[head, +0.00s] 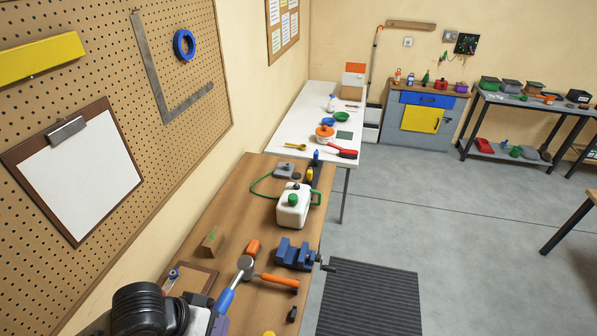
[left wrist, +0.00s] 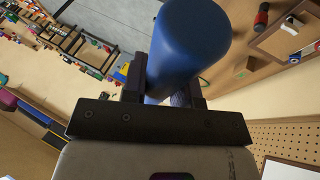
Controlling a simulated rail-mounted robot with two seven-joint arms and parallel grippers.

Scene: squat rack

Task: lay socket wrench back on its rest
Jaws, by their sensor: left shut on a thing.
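The socket wrench (head: 224,301), with a blue handle, is in my left gripper (head: 212,313) at the bottom of the head view. A round silver head (head: 246,263) shows at its far end, above the wooden bench. In the left wrist view the thick blue handle (left wrist: 190,45) stands between the two dark fingers of my left gripper (left wrist: 163,90), which are shut on it. I cannot tell which thing on the bench is the wrench's rest. My right gripper is not in view.
An orange-handled tool (head: 279,281), an orange block (head: 253,247) and a blue vise (head: 293,254) are close by on the bench (head: 232,220). A wooden block (head: 212,241) is near the wall. A white jug (head: 293,210) stands farther back. A pegboard (head: 110,75) borders the left.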

